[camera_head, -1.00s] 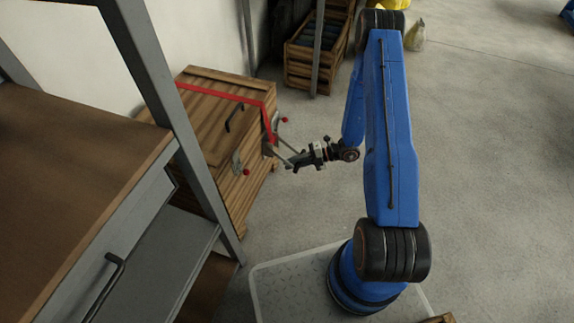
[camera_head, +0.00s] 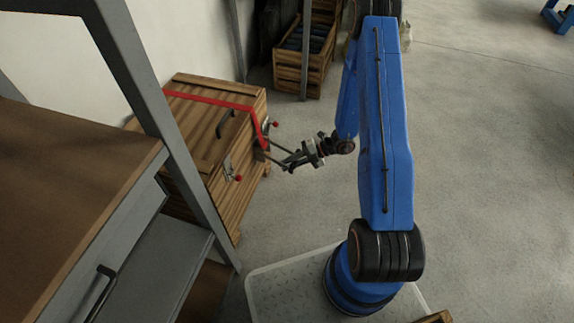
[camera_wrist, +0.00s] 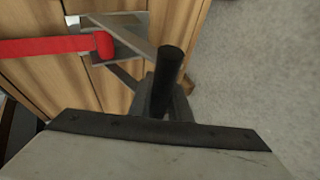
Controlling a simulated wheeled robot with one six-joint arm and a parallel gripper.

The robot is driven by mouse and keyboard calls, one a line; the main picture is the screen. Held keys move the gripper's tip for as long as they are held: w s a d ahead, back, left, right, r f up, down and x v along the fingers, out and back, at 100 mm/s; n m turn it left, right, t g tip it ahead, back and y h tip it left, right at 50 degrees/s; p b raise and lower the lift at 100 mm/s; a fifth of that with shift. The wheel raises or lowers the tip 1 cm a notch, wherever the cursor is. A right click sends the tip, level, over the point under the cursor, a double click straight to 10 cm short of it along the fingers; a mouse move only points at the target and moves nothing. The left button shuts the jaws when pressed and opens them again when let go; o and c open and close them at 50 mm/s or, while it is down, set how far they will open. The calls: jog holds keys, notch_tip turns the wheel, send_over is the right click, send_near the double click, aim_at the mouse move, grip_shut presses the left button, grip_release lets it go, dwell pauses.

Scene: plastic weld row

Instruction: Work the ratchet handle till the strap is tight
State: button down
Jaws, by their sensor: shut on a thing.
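A wooden chest (camera_head: 196,128) stands at the left with a red strap (camera_head: 208,98) across its lid and down its side. The strap also shows in the wrist view (camera_wrist: 45,48), running into a metal ratchet (camera_wrist: 122,38) on the chest's side. My gripper (camera_head: 288,162) is shut on the dark handle (camera_wrist: 168,72), which sticks out from the ratchet, away from the chest. The handle's side bars reach back to the ratchet. The jaws hide part of the handle in the wrist view. I cannot tell how tight the strap is.
A grey shelf frame (camera_head: 150,85) with a brown top stands close at the left, in front of part of the chest. A wooden crate of dark items (camera_head: 300,75) stands behind. Open grey floor (camera_head: 480,170) lies to the right.

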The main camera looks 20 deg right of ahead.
jog(key=shift+d, duration=0.1)
jog(key=c, duration=1.6)
grip_release()
jog(key=shift+c, duration=0.2)
jog(key=shift+d, duration=0.1)
jog(key=v, duration=1.7)
jog(key=shift+d, duration=0.2)
jog(key=shift+r, duration=0.1)
